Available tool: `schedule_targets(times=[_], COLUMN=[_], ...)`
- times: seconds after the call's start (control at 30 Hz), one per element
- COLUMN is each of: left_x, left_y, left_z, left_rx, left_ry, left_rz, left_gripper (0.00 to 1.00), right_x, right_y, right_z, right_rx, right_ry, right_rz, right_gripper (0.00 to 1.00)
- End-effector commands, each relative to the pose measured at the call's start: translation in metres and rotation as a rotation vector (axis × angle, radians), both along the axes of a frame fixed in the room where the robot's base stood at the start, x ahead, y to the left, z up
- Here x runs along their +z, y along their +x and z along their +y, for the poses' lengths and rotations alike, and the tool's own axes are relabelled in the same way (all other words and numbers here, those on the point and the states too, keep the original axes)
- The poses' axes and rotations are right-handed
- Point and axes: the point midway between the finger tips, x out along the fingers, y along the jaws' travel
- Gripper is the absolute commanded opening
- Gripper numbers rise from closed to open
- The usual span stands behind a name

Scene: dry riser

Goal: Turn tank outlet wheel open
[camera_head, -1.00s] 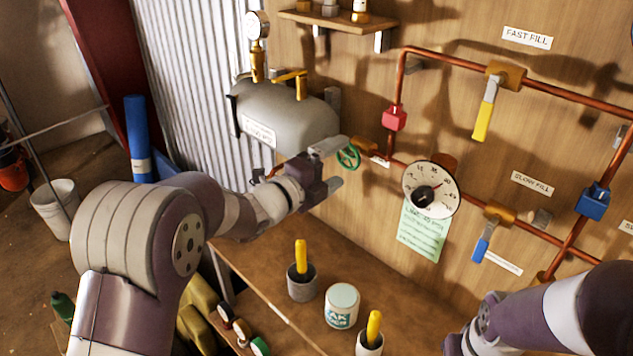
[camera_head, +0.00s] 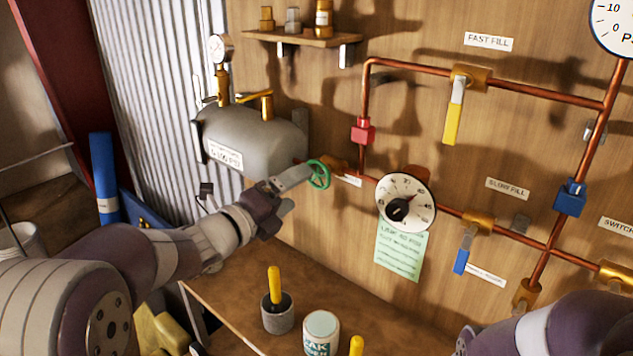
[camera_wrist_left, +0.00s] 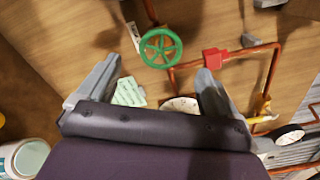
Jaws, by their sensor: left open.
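The tank outlet wheel (camera_head: 319,174) is a small green handwheel on the pipe at the right end of the grey tank (camera_head: 245,135). My left gripper (camera_head: 300,188) is open and empty beside it, with its upper finger close to the wheel's left edge. In the left wrist view the wheel (camera_wrist_left: 160,48) appears beyond and between the two spread fingers (camera_wrist_left: 158,72). I cannot tell whether a finger touches the wheel. My right arm enters at the lower right, and its gripper is out of view.
Copper pipes with a yellow-handled valve (camera_head: 454,120), a blue-handled valve (camera_head: 462,256) and a dial gauge (camera_head: 405,202) line the wooden wall. A green note (camera_head: 400,252) hangs below the gauge. A bench (camera_head: 225,290) below holds a tin (camera_head: 321,328) and a yellow-handled pot (camera_head: 277,312).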

Motion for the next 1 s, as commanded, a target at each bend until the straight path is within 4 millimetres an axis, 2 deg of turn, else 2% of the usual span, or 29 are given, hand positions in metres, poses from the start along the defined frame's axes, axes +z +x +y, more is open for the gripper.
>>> schedule_targets(times=[0.03,0.2,0.4,0.6,0.87,0.97,1.0], left_x=[0.003,0.005,0.003,0.002,0.001,0.001,0.001], left_y=[0.009,0.044,0.074,0.087,0.089,0.089,0.089], left_z=[-0.008,-0.033,-0.055,-0.064,-0.065,-0.065,-0.065], left_rx=[-0.004,-0.004,-0.001,-0.001,0.000,0.000,0.000], left_ry=[-0.001,-0.002,-0.002,-0.004,-0.004,-0.004,-0.004], left_rz=[0.005,0.004,0.004,0.003,0.003,0.003,0.003], left_gripper=[0.93,0.93,0.93,0.93,0.93,0.64,0.51], right_x=[0.008,0.022,0.033,0.036,0.036,0.036,0.036], right_y=[0.000,0.000,0.000,0.000,0.000,0.000,0.000], right_z=[0.000,0.000,0.000,0.000,0.000,0.000,0.000], right_rx=[0.000,0.000,0.000,0.000,0.000,0.000,0.000], right_ry=[0.000,0.000,0.000,0.000,0.000,0.000,0.000], right_rz=[0.000,0.000,0.000,0.000,0.000,0.000,0.000], right_gripper=[0.00,0.00,0.00,0.00,0.00,0.00,0.00])
